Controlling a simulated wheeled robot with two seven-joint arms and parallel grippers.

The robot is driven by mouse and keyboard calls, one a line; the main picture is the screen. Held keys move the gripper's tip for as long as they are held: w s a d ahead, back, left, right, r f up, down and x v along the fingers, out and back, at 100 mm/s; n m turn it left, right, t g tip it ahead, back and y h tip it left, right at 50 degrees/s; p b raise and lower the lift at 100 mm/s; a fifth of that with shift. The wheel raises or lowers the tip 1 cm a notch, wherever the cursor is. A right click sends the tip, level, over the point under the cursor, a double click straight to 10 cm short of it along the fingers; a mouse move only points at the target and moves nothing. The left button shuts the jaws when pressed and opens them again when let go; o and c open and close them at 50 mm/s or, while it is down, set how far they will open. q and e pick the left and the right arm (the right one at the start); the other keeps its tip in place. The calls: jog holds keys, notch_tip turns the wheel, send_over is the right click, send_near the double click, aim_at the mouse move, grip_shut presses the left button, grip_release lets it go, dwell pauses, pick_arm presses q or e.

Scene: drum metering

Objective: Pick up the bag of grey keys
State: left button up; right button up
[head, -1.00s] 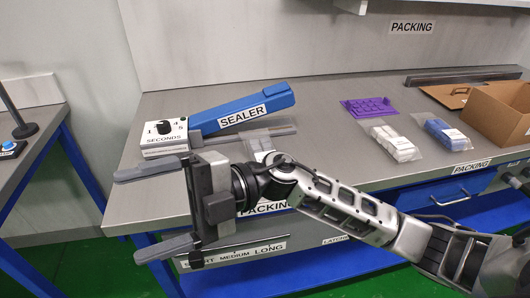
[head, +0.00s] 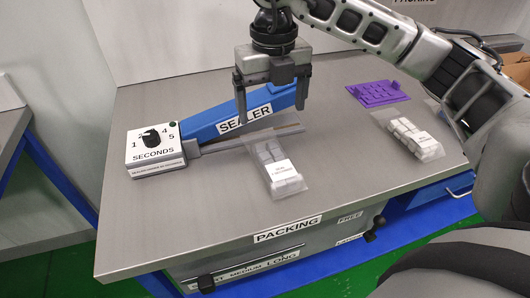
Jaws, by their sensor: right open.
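A clear bag of pale grey-white keys (head: 278,170) with a white label lies on the grey bench in front of the sealer (head: 225,122), its far end by the sealer's bar. A second clear bag of pale keys (head: 415,138) lies further right, partly beside my arm. The label print is too small to read, and I cannot tell for certain which bag holds the grey keys. My right gripper (head: 271,100) points down with fingers apart and empty, above the sealer and beyond the first bag, touching neither bag. My left gripper is out of view.
The sealer's timer box (head: 155,150) with a dial stands at the left. A purple tray (head: 378,93) lies at the back right. A cardboard box (head: 518,70) is partly hidden behind my arm. The bench (head: 200,215) is clear at front left.

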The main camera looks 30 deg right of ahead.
send_over(275, 159)
jog(key=f, duration=0.9)
jog(key=shift+a+p, duration=0.3)
jog(key=shift+p, duration=0.05)
jog(key=shift+d+f+p, duration=0.15)
jog(key=shift+f+p, duration=0.15)
jog(key=shift+f, duration=1.05)
jog(key=shift+d+f+p, duration=0.1)
jog(key=shift+f+p, duration=0.2)
jog(key=shift+f, duration=1.05)
jog(key=shift+c, duration=0.3)
jog(key=c, duration=1.1)
jog(key=shift+r, duration=0.15)
jog(key=shift+c, duration=0.2)
